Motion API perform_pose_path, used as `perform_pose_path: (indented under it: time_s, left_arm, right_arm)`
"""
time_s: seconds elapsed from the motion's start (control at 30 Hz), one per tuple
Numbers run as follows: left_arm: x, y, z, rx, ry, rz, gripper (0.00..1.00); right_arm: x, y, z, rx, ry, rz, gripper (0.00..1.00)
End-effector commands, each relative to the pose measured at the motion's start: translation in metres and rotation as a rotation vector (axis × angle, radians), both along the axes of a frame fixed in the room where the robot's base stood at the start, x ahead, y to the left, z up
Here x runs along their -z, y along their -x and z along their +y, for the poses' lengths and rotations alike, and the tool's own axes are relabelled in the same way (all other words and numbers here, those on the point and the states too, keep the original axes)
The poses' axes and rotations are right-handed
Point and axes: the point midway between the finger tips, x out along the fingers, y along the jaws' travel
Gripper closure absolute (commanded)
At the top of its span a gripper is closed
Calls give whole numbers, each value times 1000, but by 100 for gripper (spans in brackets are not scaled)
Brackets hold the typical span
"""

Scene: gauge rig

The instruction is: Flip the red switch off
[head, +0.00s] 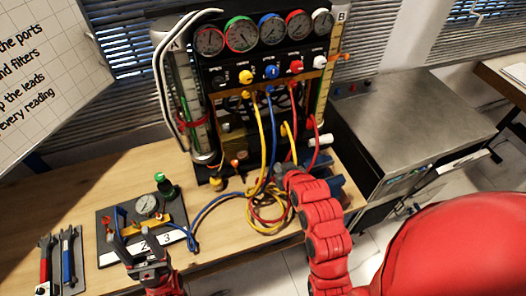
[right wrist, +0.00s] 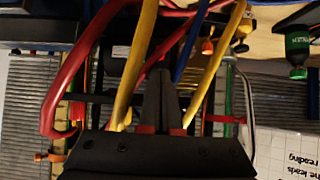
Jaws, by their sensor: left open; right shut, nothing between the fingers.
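The gauge rig (head: 262,120) stands at the back of the bench, with a red knob (head: 296,67) in its row of coloured knobs. I cannot make out for certain which part is the red switch. My left gripper (head: 142,247) is open and empty over the front of the small gauge plate. My right gripper reaches toward the rig's lower front; its fingertips are hard to make out in the head view behind the red arm. In the right wrist view my right gripper (right wrist: 160,78) is shut and empty, among the hoses, with no clear contact visible.
Yellow (head: 262,135), blue and red hoses hang down the rig front and coil on the bench (head: 75,190). The small plate holds a gauge (head: 147,204). Tools (head: 68,258) lie at the left. A metal cabinet (head: 420,110) stands at the right. The bench's back left is clear.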

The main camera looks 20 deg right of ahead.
Motion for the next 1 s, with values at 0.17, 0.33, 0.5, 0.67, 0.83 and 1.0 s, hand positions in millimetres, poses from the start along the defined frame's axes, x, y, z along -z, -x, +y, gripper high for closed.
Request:
perform_pose_path:
  time_s: [0.17, 0.33, 0.5, 0.67, 0.83, 1.0]
  left_arm:
    - [0, 0, 0, 0, 0, 0, 41]
    - [11, 0, 0, 0, 0, 0, 41]
    - [41, 0, 0, 0, 0, 0, 41]
    - [72, 0, 0, 0, 0, 0, 41]
    - [50, 0, 0, 0, 0, -1, 41]
    - [38, 0, 0, 0, 0, 0, 41]
  right_arm:
    - [0, 0, 0, 0, 0, -1, 100]
    - [6, -4, 0, 1, 0, -4, 100]
    - [20, -17, 0, 1, 0, -7, 100]
    - [37, -40, 1, 1, 0, -7, 100]
    - [41, -61, 3, -1, -1, 2, 100]
    - [56, -82, 3, 0, 0, 3, 100]
